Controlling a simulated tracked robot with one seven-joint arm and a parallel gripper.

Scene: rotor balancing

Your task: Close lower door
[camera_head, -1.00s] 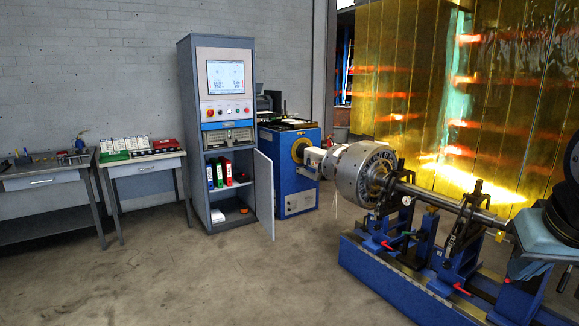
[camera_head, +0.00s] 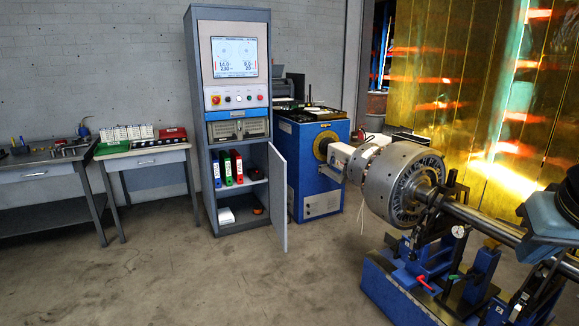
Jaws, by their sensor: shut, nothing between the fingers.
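The lower door (camera_head: 279,195) of the control cabinet (camera_head: 200,100) stands open. It is a thin grey panel on the right side of the lower opening and swings out toward me. The lower compartment shows its shelf, with green, red and dark binders (camera_head: 229,168) standing on it. A white item (camera_head: 226,215) and a dark round item with orange lie on the compartment floor. My gripper is not in view. Only a blue-grey and black part, likely of my arm, shows at the right edge.
A balancing machine with a large metal rotor (camera_head: 405,185) and blue bed (camera_head: 405,295) fills the right. A blue drive unit (camera_head: 312,165) stands close behind the door. Workbenches (camera_head: 145,160) stand at the left. The floor before the cabinet (camera_head: 200,280) is clear.

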